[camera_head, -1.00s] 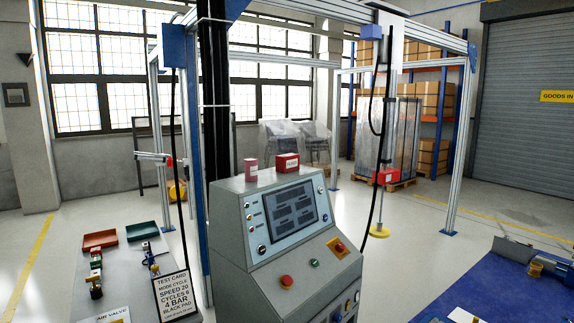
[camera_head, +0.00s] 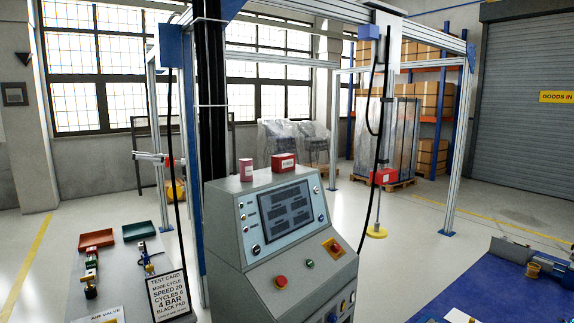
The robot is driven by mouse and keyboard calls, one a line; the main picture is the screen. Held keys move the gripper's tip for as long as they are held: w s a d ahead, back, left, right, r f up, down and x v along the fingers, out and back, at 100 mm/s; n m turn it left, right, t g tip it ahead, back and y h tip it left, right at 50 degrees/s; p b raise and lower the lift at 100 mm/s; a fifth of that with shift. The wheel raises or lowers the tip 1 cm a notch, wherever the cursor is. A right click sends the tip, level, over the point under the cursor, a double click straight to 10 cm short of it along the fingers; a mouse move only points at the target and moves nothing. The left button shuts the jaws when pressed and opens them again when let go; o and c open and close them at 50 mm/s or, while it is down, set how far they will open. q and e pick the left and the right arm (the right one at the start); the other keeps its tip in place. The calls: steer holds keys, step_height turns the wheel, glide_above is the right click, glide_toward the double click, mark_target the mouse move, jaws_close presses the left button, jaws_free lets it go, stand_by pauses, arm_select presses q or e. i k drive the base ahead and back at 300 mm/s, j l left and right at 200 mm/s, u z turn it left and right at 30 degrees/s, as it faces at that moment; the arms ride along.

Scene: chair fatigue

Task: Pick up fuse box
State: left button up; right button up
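Two small red boxes stand on top of the grey control console (camera_head: 232,215). The smaller, pinkish-red box (camera_head: 246,171) is upright at the left. The wider dark red box (camera_head: 284,163) with a white label is to its right, with a gap between them. The labels are too small to read, so I cannot tell which one is the fuse box. Neither of my grippers is in view.
A grey bench at left holds a red tray (camera_head: 96,239), a green tray (camera_head: 139,231), valve parts and a test card (camera_head: 169,294). A blue-topped table (camera_head: 490,290) is at right. Frame posts (camera_head: 455,160) rise around the console. Floor shows between.

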mark_target(281, 163)
steer(key=l, duration=0.5)
steer(key=i+l, duration=0.15)
steer(key=l, duration=0.4)
steer(key=i+l, duration=0.2)
steer(key=l, duration=0.15)
steer(key=i+l+z, duration=0.1)
steer(key=l, duration=0.25)
steer(key=i+l, duration=0.3)
steer(key=k+l+z, duration=0.05)
